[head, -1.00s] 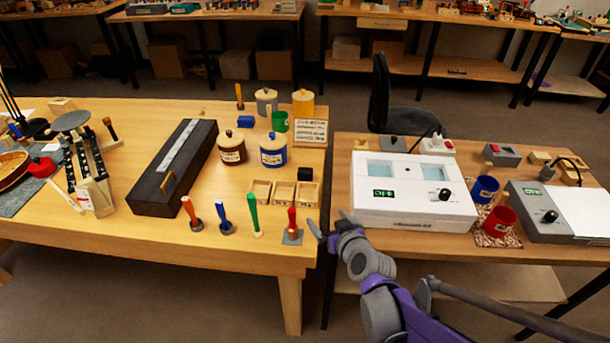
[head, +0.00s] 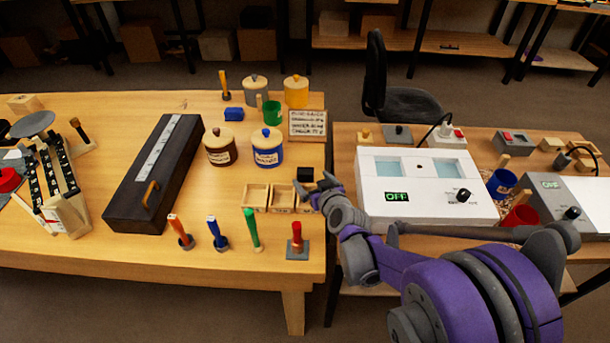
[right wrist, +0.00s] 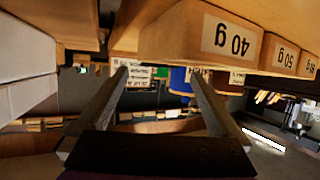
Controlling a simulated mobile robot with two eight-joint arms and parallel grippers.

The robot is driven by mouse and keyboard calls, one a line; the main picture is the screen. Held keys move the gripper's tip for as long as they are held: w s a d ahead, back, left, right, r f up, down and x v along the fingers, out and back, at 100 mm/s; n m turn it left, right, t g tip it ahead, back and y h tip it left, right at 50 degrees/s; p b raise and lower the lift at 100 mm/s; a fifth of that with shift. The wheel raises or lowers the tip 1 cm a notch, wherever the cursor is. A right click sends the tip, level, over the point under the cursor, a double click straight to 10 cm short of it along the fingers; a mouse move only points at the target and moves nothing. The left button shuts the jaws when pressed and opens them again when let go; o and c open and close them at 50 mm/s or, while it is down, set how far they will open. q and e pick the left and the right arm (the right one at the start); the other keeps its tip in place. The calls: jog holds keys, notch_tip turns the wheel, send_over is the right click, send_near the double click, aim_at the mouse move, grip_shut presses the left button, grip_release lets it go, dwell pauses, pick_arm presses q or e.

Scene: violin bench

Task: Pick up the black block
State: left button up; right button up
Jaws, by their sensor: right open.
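The black block (head: 305,174) lies on the left bench, at the back of the rightmost small wooden tray in the head view. My right gripper (head: 316,188) is open beside that tray's right side, close to the block but apart from it, and it partly covers the tray. In the right wrist view, the open fingers (right wrist: 158,88) have nothing between them up close. I cannot make out the black block in that view. My left gripper is not in view.
Wooden trays (head: 257,185) stand in a row, and one shows a "40 g" label (right wrist: 228,36). Upright colored-handled tools (head: 252,233) stand in front. Blue (head: 268,157) and brown jars stand behind left. A white device (head: 425,210) is on the right bench.

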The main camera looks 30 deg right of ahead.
aim_at(306, 170)
jog(key=x, duration=0.5)
jog(key=shift+w+d+r+b, duration=0.1)
jog(key=shift+r+b, duration=0.15)
jog(key=shift+b, duration=0.1)
jog(key=shift+r, duration=0.1)
jog(key=c, duration=1.3)
